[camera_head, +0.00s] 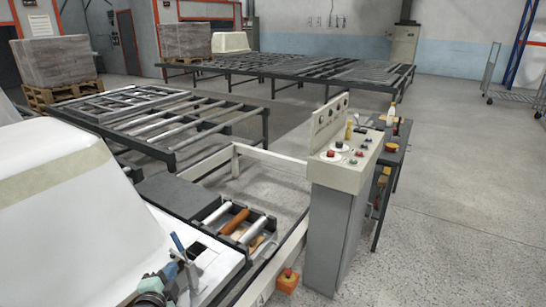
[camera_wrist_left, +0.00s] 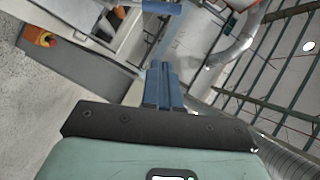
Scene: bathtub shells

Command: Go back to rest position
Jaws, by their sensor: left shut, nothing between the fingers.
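My left gripper (camera_head: 180,246) shows low in the head view, left of the middle, in front of the large white bathtub shell (camera_head: 60,215). Its blue fingers lie together and empty. They also show side by side in the left wrist view (camera_wrist_left: 162,72), with nothing between them. The gripper appears over the pale surface beside the shell; I cannot tell its exact height. My right gripper is in neither view.
A control console (camera_head: 340,180) stands right of the gripper, with a dark side table (camera_head: 390,160) behind it. An orange stop-button box (camera_head: 287,280) sits low by the frame. Roller conveyors (camera_head: 170,120) lie beyond. Open floor (camera_head: 465,210) is on the right.

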